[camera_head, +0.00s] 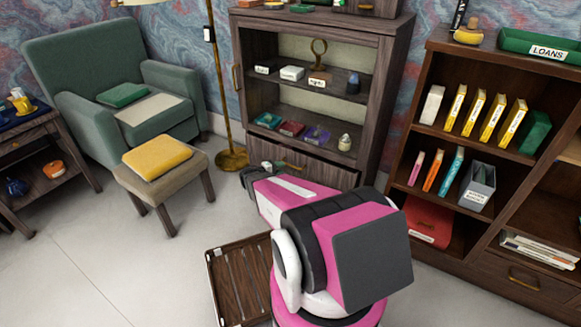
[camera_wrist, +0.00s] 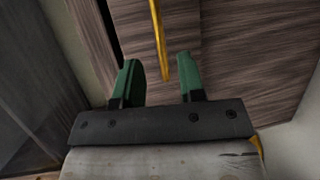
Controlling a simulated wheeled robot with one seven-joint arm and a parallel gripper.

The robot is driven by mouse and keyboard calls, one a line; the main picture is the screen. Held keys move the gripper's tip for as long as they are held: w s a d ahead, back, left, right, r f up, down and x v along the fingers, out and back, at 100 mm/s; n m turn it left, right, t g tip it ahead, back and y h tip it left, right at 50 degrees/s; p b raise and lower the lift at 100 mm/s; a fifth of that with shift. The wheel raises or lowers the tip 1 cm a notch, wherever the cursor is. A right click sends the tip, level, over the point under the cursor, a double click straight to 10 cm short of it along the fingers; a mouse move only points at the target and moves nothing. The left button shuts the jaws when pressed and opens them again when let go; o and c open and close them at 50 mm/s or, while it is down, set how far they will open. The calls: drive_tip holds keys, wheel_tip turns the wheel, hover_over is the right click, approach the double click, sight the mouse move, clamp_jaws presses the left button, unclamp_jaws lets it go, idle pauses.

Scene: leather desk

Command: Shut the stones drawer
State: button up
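My gripper (camera_wrist: 158,72) is open, with its two green fingers apart. A brass bar handle (camera_wrist: 158,40) on grey-brown wood (camera_wrist: 235,45) runs down the wrist view and ends between the fingers. I cannot tell whether either finger touches it. A dark gap shows left of the wood panel. In the head view my gripper (camera_head: 287,166) is low in front of the wooden cabinet (camera_head: 390,85), by its lower fronts (camera_head: 265,152). My arm hides part of these fronts. No label reading "stones" is legible, so I cannot tell which front is the stones drawer or how far open it is.
A slatted wooden tray (camera_head: 238,280) lies on the floor beside my arm. A bookcase (camera_head: 425,130) with a lower drawer (camera_head: 520,280) stands right. Floor at the lower left is clear.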

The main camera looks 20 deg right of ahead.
sight(290, 165)
drive_tip(key=x, duration=0.6)
drive_tip(key=shift+w+d+f, duration=0.1)
drive_tip(key=shift+d, duration=0.15)
clamp_jaws()
